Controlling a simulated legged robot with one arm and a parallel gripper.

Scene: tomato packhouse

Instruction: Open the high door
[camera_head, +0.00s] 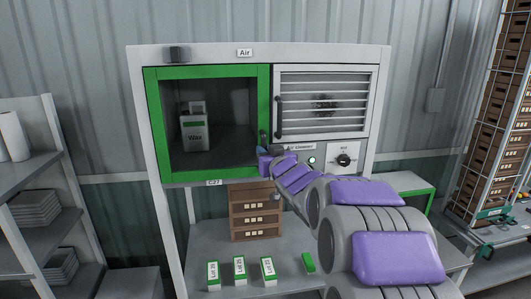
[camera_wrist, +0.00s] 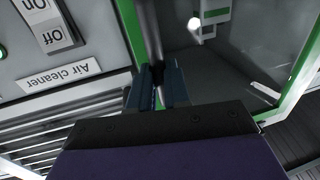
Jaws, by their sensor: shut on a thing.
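The high door (camera_head: 207,72) is a green-framed glass door at the upper left of the cabinet in the head view. It looks closed or nearly so; a small gap cannot be ruled out. Its upright handle (camera_head: 263,136) is at the right side of the frame. My gripper (camera_head: 264,150) is at this handle, its fingertips partly hidden by the arm in the head view. In the wrist view, which is upside down, the blue fingers of my gripper (camera_wrist: 158,88) are shut around the grey handle bar (camera_wrist: 150,35).
A white wax container (camera_head: 194,135) stands behind the glass. Below are a brown drawer box (camera_head: 255,210) and several lot cartons (camera_head: 240,268). Shelving (camera_head: 60,140) stands at the left.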

